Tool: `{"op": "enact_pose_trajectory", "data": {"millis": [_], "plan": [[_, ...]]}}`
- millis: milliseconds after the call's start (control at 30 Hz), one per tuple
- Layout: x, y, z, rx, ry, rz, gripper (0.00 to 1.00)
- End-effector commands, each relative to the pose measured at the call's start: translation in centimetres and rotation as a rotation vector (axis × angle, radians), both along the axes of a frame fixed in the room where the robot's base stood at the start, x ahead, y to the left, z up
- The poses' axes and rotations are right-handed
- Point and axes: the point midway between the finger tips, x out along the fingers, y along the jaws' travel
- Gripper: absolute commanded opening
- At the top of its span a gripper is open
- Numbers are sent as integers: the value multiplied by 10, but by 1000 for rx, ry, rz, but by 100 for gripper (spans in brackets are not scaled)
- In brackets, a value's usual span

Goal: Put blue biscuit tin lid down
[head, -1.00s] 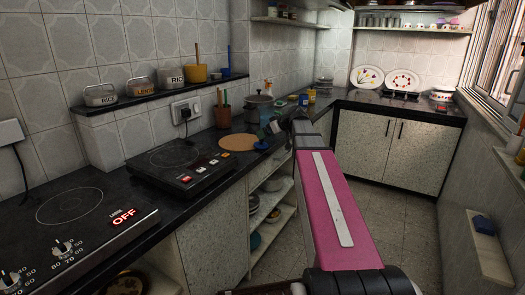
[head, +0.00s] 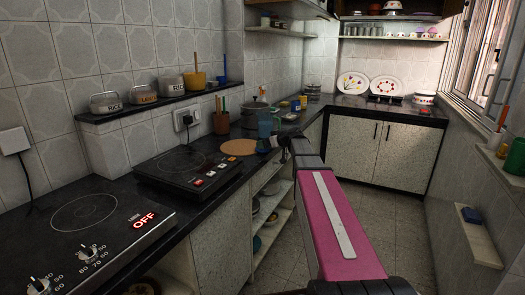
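My pink arm reaches forward over the floor beside the counter, and its far end, with my gripper (head: 275,142), is at the counter's edge near the round brown board. The gripper is small and dark here, and I cannot tell whether its fingers are open or shut. A small dark blue piece (head: 263,146) shows right at the gripper's tip; it may be the blue biscuit tin lid, but its shape is too small to make out. I cannot tell whether it is held or touches the counter.
The round brown board (head: 238,147) lies on the black counter (head: 110,184). A blue tumbler (head: 265,124) and a grey pot (head: 254,111) stand behind the gripper. A black cooktop (head: 186,168) is to the left. Open shelves (head: 270,205) are below; floor at right is clear.

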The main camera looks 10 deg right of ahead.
Motion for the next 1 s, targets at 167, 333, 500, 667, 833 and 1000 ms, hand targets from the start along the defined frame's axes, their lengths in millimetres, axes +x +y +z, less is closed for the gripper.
{"op": "enact_pose_trajectory", "data": {"millis": [167, 333, 500, 667, 833, 1000], "plan": [[13, 14, -9, 0, 1, 2, 100], [29, 29, -18, 0, 1, 2, 100], [32, 32, -21, 0, 0, 0, 100], [31, 32, -20, 0, 0, 0, 86], [31, 32, -20, 0, 0, 0, 48], [31, 32, -20, 0, 0, 0, 45]]}}
